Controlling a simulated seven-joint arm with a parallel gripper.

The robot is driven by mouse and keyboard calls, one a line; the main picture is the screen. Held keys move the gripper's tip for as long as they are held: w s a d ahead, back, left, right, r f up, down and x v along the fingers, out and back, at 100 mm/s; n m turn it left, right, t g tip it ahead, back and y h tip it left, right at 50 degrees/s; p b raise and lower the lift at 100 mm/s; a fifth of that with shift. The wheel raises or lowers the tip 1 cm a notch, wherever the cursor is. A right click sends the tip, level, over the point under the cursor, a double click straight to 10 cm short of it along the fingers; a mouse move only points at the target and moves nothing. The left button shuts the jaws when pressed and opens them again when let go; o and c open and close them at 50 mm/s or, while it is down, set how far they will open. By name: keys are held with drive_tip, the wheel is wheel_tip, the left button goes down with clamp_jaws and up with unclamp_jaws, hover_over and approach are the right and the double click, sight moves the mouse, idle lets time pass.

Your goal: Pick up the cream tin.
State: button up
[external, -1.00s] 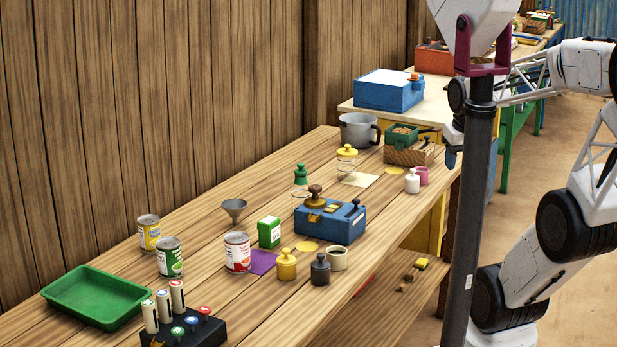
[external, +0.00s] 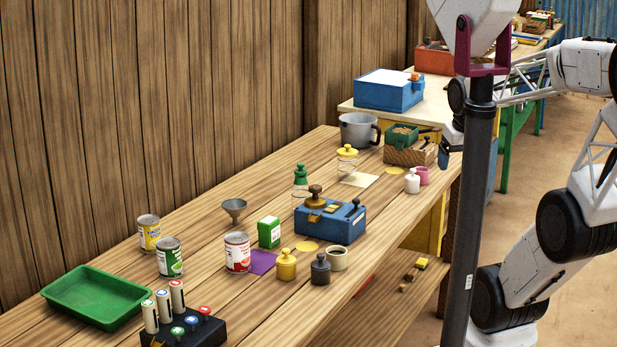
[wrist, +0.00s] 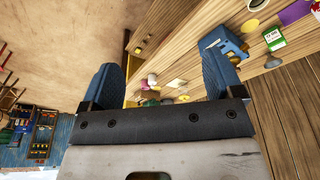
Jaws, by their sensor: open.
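The cream tin (external: 337,258) is a small, round, open-topped pot on the wooden bench, near its front edge. It stands just right of a dark knobbed weight (external: 320,270) and in front of the blue box (external: 330,218). In the wrist view a cream round shape at the top edge, partly cut off, looks like the same tin (wrist: 258,4). My gripper (wrist: 163,82) is open and empty, its two blue fingers wide apart. In the external view my gripper (external: 446,153) is by the bench's far right end, well away from the tin and partly hidden by a dark post.
A yellow weight (external: 286,265), a red-labelled can (external: 237,252) and a green carton (external: 269,232) stand left of the tin. A white bottle (external: 412,181) and a pink cup (external: 422,176) are at the right end. The bench between tin and white bottle is clear.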

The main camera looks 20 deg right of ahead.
sight(336, 258)
drive_tip(key=shift+w, duration=0.1)
drive_tip(key=w+a+f+n+t+y, duration=0.1)
drive_tip(key=w+f+n+t, duration=0.2)
drive_tip(key=w+f, duration=0.55)
drive_tip(key=w+a+f+n+t, duration=0.2)
drive_tip(key=w+f+n+t, duration=0.3)
drive_tip(key=w, duration=0.6)
drive_tip(key=a+f+n+y, duration=0.1)
drive_tip(key=a+f+y, duration=0.2)
drive_tip(key=f, duration=0.1)
drive_tip(key=a+f+n+g+y, duration=0.1)
drive_tip(key=a+f+y, duration=0.2)
drive_tip(key=a+f, duration=0.1)
drive_tip(key=a+f+n+g+y, duration=0.1)
drive_tip(key=a+f+n+y, duration=0.1)
drive_tip(key=a+f+y, duration=0.1)
drive_tip(key=shift+s+a+f, duration=0.35)
drive_tip(key=shift+a+f, duration=0.4)
drive_tip(key=shift+f, duration=0.05)
drive_tip(key=s+a+f+y, duration=0.1)
drive_tip(key=s+a+f+n+g+y, duration=0.1)
drive_tip(key=s+y, duration=0.1)
drive_tip(key=s+a+f+g+y, duration=0.1)
drive_tip(key=shift+s+a, duration=0.3)
drive_tip(key=shift+s, duration=0.05)
drive_tip(key=shift+s+a+f+n+g+y, duration=0.15)
drive_tip(key=shift+s+a+n+g+y, duration=0.2)
drive_tip(key=shift+s+y, duration=0.25)
drive_tip(key=shift+x, duration=1.2)
